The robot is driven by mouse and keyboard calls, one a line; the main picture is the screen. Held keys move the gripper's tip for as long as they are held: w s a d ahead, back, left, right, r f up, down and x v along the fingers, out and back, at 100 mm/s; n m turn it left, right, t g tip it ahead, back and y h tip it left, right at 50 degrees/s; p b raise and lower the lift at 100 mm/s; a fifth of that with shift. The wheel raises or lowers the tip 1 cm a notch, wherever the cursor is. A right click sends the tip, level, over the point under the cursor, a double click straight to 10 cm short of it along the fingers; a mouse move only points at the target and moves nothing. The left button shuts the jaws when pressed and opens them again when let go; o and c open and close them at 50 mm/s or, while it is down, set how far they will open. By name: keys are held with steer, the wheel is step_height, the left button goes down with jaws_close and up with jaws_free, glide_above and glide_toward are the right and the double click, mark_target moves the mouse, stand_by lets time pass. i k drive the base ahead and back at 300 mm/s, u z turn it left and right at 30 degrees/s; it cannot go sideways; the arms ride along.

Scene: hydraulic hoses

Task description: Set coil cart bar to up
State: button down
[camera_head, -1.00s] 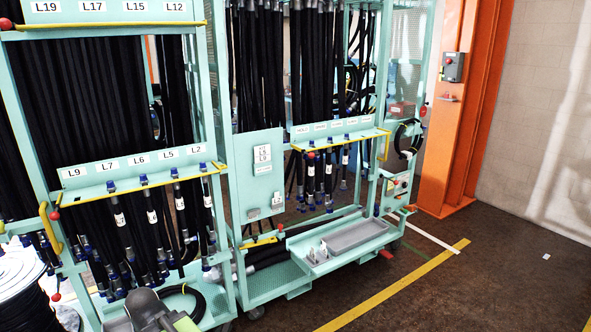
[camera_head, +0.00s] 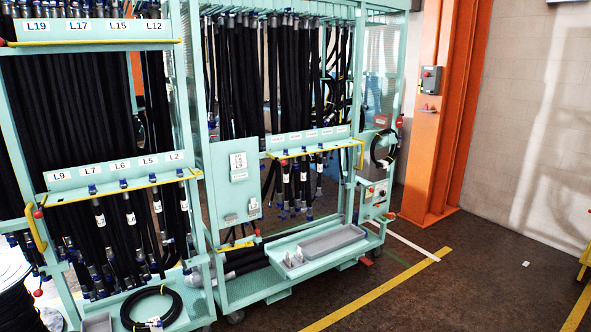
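Two mint-green hose carts stand side by side; I cannot tell which one is the coil cart. The left cart (camera_head: 190,95) has a yellow bar (camera_head: 120,188) along the front of its L9 to L2 label shelf, and another yellow bar (camera_head: 95,42) under its top L19 to L12 labels. A black hose coil (camera_head: 152,308) lies on its bottom tray. The right cart (camera_head: 197,60) has a yellow bar (camera_head: 318,150) along its label shelf, and a black coil (camera_head: 384,148) hangs at its right side. My gripper is out of view.
A grey tray (camera_head: 332,241) sits on the right cart's low shelf. An orange column (camera_head: 440,110) with a grey switch box (camera_head: 431,79) stands at right. The brown floor (camera_head: 470,285) at lower right is open, crossed by a yellow line (camera_head: 380,290). A white reel (camera_head: 12,268) is at far left.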

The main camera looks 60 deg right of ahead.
mark_target(283, 163)
steer(key=z, duration=0.75)
steer(key=i, duration=1.65)
